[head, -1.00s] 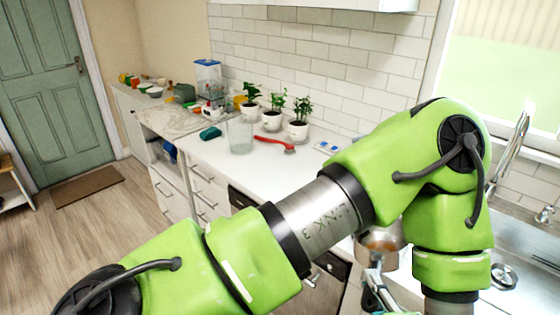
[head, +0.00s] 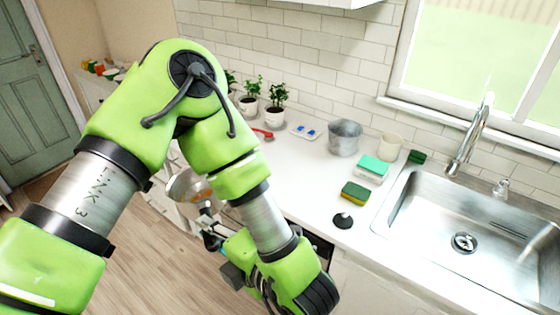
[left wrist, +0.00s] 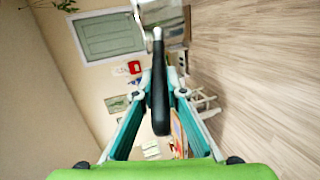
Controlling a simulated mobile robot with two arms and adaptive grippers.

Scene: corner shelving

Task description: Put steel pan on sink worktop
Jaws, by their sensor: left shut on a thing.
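The steel pan (head: 186,187) is in the head view left of centre, partly behind my left arm, with a brownish patch inside. It is held in the air in front of the counter. My left gripper (head: 210,228) is shut on its handle. In the left wrist view the black handle (left wrist: 160,105) runs between the fingers, and part of the shiny pan (left wrist: 160,12) shows at the top edge. The white sink worktop (head: 312,200) lies right of the pan, beside the steel sink (head: 420,240). My right gripper is not in view.
Potted plants (head: 275,108) stand further left. Bare worktop lies left of the sponges.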

